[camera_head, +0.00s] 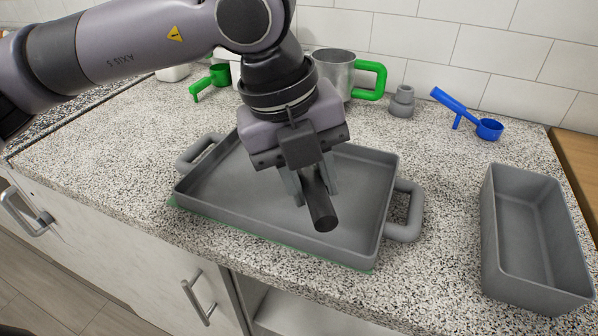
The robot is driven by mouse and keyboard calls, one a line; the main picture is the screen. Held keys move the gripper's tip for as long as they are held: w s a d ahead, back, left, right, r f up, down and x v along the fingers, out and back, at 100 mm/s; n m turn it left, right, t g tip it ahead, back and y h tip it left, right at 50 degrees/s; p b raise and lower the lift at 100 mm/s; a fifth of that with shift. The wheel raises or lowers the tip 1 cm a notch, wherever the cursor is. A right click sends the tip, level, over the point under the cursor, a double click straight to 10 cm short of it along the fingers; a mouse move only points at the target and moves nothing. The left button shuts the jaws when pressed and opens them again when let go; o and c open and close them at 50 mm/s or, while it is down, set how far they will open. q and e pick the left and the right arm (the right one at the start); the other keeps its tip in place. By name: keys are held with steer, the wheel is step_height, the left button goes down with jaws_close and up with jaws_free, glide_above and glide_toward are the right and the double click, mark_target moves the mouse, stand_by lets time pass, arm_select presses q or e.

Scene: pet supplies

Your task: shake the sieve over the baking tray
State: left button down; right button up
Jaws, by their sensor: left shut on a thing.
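The baking tray (388,200) is a grey rectangular pan with a loop handle at each short end, lying on the counter. My left gripper (316,188) is above the tray, pointing down, with its fingers shut on a dark round handle (322,214). I take this to be the handle of the sieve; its end points toward the front of the tray. The sieve's bowl and mesh are not visible, and my gripper and wrist block the view behind the handle. The visible tray floor looks bare. My right gripper is not in view.
A deep grey loaf pan (535,275) stands at the right. Behind the tray are a metal cup with a green handle (372,80), a small grey stepped piece (402,102), a blue scoop (488,129) and a green scoop (218,75). A green edge (310,257) shows under the tray.

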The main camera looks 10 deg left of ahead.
arm_select(q)
steer(key=shift+d, duration=0.1)
steer(key=shift+a, duration=0.3)
steer(key=shift+d, duration=0.15)
stand_by(0.4)
stand_by(1.5)
stand_by(0.5)
